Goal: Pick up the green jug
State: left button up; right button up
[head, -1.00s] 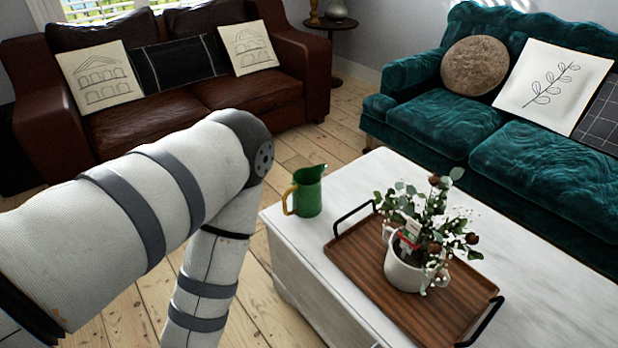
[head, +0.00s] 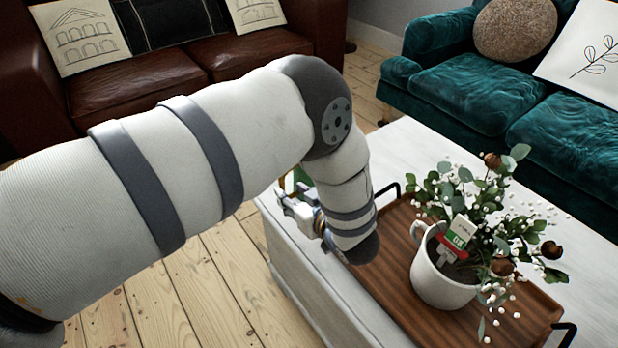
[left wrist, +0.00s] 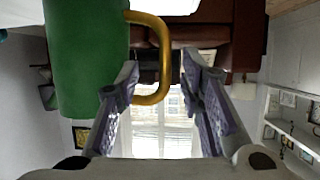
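The green jug (head: 300,177) stands on the white table and is mostly hidden behind my left arm in the head view; only a green sliver and a bit of yellow handle show. In the left wrist view the jug (left wrist: 88,60) fills the upper left, upside down, with its yellow handle (left wrist: 165,60) toward the middle. My left gripper (left wrist: 160,75) is open, its two fingers apart. The handle's curve appears between the fingertips; I cannot tell whether they touch it. In the head view the left gripper (head: 302,212) is partly hidden by my forearm, beside the table's near left corner.
The white table (head: 430,140) carries a wooden tray (head: 385,290) with black handles. A white pot (head: 440,275) of leafy flowers stands on it, close right of my left wrist. A brown sofa (head: 140,80) and a teal sofa (head: 450,85) stand behind. Floorboards at left are clear.

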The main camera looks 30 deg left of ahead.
aim_at(284, 187)
pick_arm(q)
jog(key=x, duration=0.5)
jog(key=shift+s+a+r, duration=0.1)
jog(key=shift+s+a, duration=0.1)
grip_shut()
pick_arm(e)
jog(key=shift+f, duration=0.15)
pick_arm(q)
jog(key=shift+r, duration=0.1)
jog(key=shift+r, duration=0.1)
